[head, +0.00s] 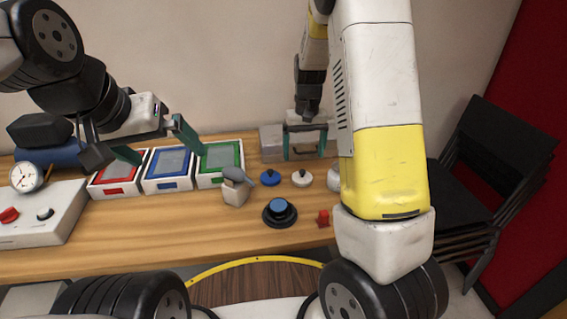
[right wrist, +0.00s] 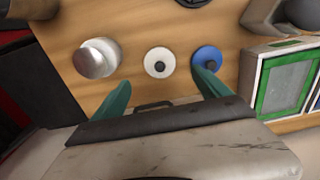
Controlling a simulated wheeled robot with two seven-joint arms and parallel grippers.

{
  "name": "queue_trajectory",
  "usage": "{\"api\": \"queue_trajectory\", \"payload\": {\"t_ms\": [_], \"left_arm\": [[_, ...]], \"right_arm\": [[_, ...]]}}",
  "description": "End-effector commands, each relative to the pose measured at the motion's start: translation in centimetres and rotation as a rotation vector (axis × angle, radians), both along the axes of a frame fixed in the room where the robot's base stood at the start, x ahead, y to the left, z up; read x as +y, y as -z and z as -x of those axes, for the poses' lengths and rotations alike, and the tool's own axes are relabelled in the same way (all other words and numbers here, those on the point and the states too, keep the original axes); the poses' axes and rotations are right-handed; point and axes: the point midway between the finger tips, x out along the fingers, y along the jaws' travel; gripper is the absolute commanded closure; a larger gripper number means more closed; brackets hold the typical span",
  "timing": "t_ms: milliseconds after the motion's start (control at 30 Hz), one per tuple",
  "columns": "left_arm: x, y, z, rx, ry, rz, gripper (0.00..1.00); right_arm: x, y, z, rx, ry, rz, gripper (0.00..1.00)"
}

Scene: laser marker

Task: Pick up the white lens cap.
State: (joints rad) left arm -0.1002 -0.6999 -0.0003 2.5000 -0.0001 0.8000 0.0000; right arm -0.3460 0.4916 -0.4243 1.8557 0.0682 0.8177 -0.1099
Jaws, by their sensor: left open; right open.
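The white lens cap (head: 302,178) is a small white disc with a dark centre knob, lying on the wooden table. It also shows in the right wrist view (right wrist: 157,62), between the blue cap (right wrist: 207,60) and a silver-white cylinder (right wrist: 97,58). My right gripper (head: 304,152) is open and empty, behind the white cap in the head view. In the right wrist view its green fingers (right wrist: 161,90) are spread, with the white cap ahead of the gap and apart from them. My left gripper (head: 160,150) is open and empty above the red and blue trays.
Red, blue and green trays (head: 220,179) stand at the back left. A black round base with a blue top (head: 280,210), a grey-headed block (head: 236,189) and a small red piece (head: 323,218) are near the caps. A grey box (head: 271,141) stands behind.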

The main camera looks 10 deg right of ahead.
Motion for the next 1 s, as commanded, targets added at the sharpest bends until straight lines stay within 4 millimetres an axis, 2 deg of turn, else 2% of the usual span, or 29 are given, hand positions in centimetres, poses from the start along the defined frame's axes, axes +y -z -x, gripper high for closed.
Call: {"api": "queue_trajectory", "payload": {"t_ms": [367, 633, 767, 967, 1000], "left_arm": [[0.0, 0.0, 0.0, 0.000, 0.000, 0.000, 0.00], [0.0, 0.0, 0.0, 0.000, 0.000, 0.000, 0.00], [0.0, 0.0, 0.0, 0.000, 0.000, 0.000, 0.00], [0.0, 0.0, 0.0, 0.000, 0.000, 0.000, 0.00], [0.0, 0.0, 0.0, 0.000, 0.000, 0.000, 0.00]], "right_arm": [[-0.2, 4.0, -0.3, 0.013, -0.003, 0.015, 0.14], [-0.3, 7.8, 0.1, 0.014, -0.003, 0.014, 0.14], [-0.3, 8.6, 0.1, 0.012, -0.003, 0.014, 0.14], [-0.3, 8.7, 0.0, 0.011, -0.003, 0.013, 0.14], [-0.3, 8.7, 0.0, 0.011, -0.003, 0.013, 0.18]]}}
